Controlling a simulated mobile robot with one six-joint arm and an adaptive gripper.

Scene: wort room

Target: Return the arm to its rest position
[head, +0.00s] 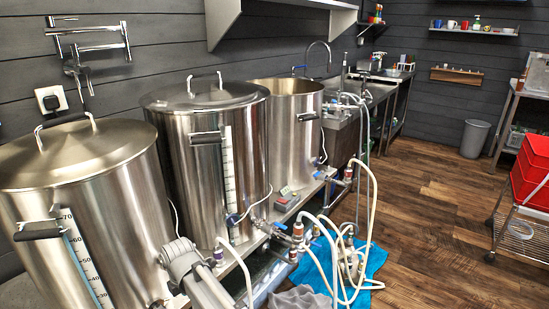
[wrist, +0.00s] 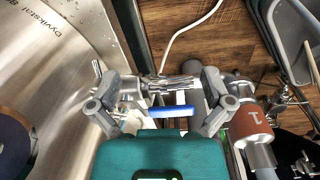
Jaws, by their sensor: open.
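My gripper (wrist: 158,98) shows in the wrist view with its two grey fingers spread wide apart. It is open. A metal valve fitting (wrist: 170,82) with a blue lever (wrist: 172,112) shows in the gap between the fingers; I cannot tell how far beyond the fingertips it lies. Nothing is gripped. In the head view a grey part of my arm (head: 190,268) shows at the bottom, in front of the steel kettles. The fingers cannot be made out there.
Three steel kettles, left (head: 90,215), middle (head: 215,160) and right (head: 290,125), stand along the wall. Valves and pale hoses (head: 370,190) crowd their front. A blue cloth (head: 372,262) lies on the floor. The wooden floor (head: 435,220) at right is clear. A trolley holds red bins (head: 530,170).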

